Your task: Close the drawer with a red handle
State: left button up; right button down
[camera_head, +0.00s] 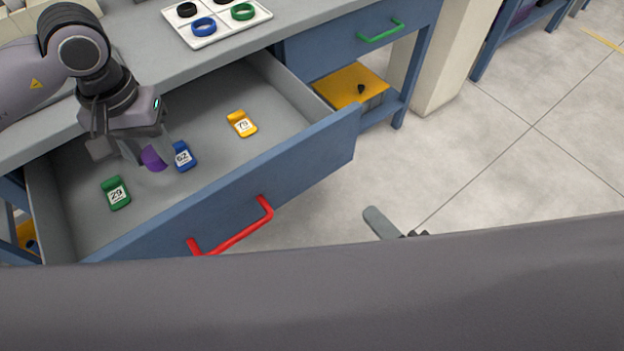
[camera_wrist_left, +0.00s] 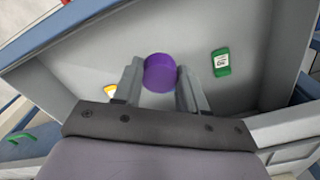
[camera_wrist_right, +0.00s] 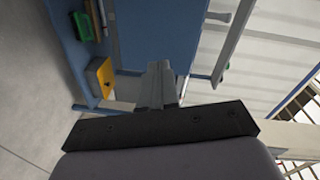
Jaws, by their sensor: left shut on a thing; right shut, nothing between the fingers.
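The blue drawer with the red handle (camera_head: 236,229) is pulled out, and its grey inside (camera_head: 215,100) shows. In it lie a green tag marked 29 (camera_head: 115,193), a blue tag marked 62 (camera_head: 184,156) and a yellow tag marked 75 (camera_head: 242,123). My left gripper (camera_head: 150,152) is inside the drawer area, shut on a purple cylinder (camera_wrist_left: 160,73). Whether the cylinder touches the drawer floor, I cannot tell. My right gripper (camera_wrist_right: 162,84) is shut and empty; one grey finger tip (camera_head: 380,222) shows in the head view, right of the red handle and apart from it.
A second drawer with a green handle (camera_head: 381,31) is shut at the upper right. A white tray (camera_head: 231,25) with black, blue and green rings is on the grey counter. A yellow-topped box (camera_head: 342,91) sits on the lower shelf. Bare floor (camera_head: 520,150) lies to the right.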

aim_at(310, 159)
jog(key=w+a+b, duration=0.1)
jog(key=w+a, duration=0.1)
jog(key=w, duration=0.1)
jog(key=w+a+m+y+b, duration=0.1)
jog(key=w+a, duration=0.2)
jog(key=w, duration=0.1)
jog(key=w+a+m+b, duration=0.1)
jog(key=w+a, duration=0.2)
jog(key=w, duration=0.1)
jog(key=shift+w+a+f+y, duration=0.15)
jog(key=shift+a+y, duration=0.05)
jog(key=shift+y, duration=0.2)
dwell(0.4)
